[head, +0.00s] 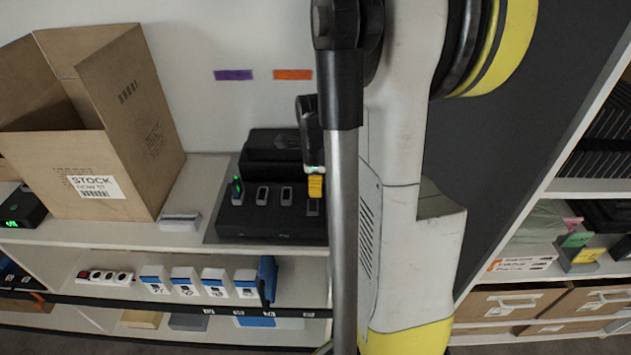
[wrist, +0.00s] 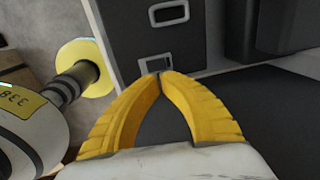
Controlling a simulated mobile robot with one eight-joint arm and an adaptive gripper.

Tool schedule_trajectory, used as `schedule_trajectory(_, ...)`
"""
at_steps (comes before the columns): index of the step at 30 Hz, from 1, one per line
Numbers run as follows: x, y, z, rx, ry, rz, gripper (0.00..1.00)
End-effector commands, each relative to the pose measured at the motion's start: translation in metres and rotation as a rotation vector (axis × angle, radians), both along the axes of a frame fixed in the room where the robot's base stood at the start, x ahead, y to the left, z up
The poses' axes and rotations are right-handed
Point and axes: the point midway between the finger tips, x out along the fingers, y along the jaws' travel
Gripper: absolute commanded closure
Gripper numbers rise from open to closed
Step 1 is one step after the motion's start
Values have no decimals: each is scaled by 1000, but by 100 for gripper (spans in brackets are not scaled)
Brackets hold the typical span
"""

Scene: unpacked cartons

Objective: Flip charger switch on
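The black charger (head: 262,222) sits on the shelf top, with a row of light-framed slots along its front. A small device with a green light (head: 237,188) stands at its left end. My gripper (head: 316,186) is at the charger's right end, partly hidden by my arm. In the wrist view, the yellow fingertips (wrist: 160,74) meet and hold nothing visible. They are just in front of a framed slot (wrist: 157,63) on the dark charger face (wrist: 130,38); I cannot tell whether they touch. I cannot clearly make out a switch or its position.
An open carton (head: 150,150) and a small white box (head: 180,221) stand left of the charger. A lower shelf holds a power strip (head: 104,277) and several blue-and-white boxes (head: 185,282). Purple (head: 233,75) and orange (head: 293,75) labels are on the wall.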

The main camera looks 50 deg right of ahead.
Motion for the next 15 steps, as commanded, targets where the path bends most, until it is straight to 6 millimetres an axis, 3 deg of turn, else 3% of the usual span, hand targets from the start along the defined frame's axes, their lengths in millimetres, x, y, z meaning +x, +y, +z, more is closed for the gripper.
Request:
schedule_trajectory(1, 1, -1, -13, 0, 0, 0, 100)
schedule_trajectory(6, 3, -3, -38, 0, 0, 0, 100)
schedule_trajectory(15, 4, -4, -50, 0, 0, 0, 100)
